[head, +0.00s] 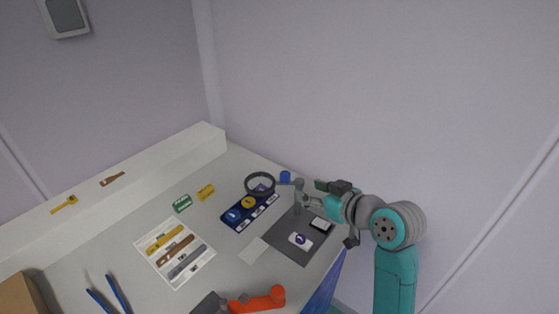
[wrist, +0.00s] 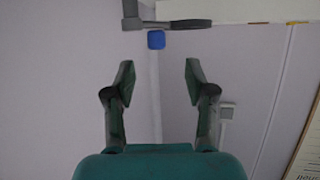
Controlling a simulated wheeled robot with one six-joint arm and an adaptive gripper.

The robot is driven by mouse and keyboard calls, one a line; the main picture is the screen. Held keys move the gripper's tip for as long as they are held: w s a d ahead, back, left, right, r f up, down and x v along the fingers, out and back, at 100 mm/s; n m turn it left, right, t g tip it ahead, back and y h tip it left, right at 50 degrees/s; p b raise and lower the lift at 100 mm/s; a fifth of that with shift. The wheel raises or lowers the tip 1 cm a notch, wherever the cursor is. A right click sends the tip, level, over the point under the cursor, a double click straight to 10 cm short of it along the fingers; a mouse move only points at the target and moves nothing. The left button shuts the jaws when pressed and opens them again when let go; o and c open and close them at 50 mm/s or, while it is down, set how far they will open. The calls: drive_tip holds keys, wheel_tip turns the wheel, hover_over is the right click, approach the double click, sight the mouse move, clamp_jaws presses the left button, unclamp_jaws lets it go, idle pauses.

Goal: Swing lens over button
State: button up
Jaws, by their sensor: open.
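The lens (head: 259,184) is a dark ring on a short arm from a grey upright post (head: 298,196), above the edge of a blue tray. It shows edge-on at the top of the wrist view (wrist: 182,24). A small white piece with a dark round spot, possibly the button (head: 300,240), lies on the dark grey mat, nearer than the lens and not under it. My gripper (head: 313,193) is beside the post, on its right. In the wrist view, its two fingers (wrist: 158,78) are apart with nothing between them. I cannot tell whether it touches the post.
The blue tray (head: 237,226) holds round pieces. A blue block (head: 285,177) is behind the post. A white-framed device (head: 320,225) lies on the mat (head: 284,245).

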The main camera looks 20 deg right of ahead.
sight(289, 176)
drive_tip(key=x, duration=0.4)
drive_tip(key=r+x, duration=0.1)
drive_tip(key=x, duration=0.6)
drive_tip(key=shift+w, duration=0.65)
drive_tip(key=shift+r, duration=0.1)
clamp_jaws()
